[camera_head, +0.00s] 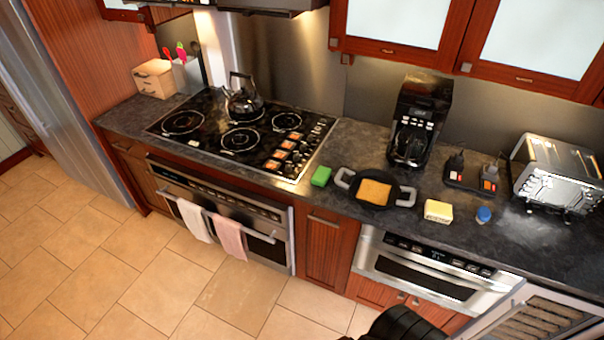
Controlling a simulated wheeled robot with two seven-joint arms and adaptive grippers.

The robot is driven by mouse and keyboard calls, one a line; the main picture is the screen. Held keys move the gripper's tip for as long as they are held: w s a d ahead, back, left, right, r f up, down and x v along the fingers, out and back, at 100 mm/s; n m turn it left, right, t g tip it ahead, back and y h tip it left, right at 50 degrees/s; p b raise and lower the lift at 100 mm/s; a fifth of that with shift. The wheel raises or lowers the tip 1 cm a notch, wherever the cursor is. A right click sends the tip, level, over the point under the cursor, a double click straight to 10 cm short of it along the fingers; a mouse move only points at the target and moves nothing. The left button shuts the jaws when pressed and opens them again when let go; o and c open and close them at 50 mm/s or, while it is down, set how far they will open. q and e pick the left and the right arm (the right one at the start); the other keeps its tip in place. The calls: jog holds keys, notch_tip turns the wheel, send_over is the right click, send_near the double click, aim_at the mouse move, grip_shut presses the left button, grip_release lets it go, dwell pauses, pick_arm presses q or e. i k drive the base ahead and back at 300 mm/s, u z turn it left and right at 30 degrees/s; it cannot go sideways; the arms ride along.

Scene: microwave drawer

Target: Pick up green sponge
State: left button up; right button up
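The green sponge (321,176) lies on the dark stone counter (335,205), just right of the cooktop and left of a black pan. It is a small bright green block with nothing on top of it. Neither of my grippers shows clearly in the head view. A black rounded shape (402,324) at the bottom edge may be part of my own arm, but I cannot tell which part.
The pan (374,203) holds a flat orange-brown square. A yellow-and-white block (438,211), a blue-capped item (483,214), a coffee maker (418,121) and a toaster oven (556,172) stand farther right. The cooktop (240,135) carries a kettle (243,98). Counter in front of the sponge is clear.

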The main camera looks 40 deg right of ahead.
aim_at(321, 176)
jog(key=u, duration=0.2)
jog(key=i, duration=1.2)
jog(key=z, duration=0.05)
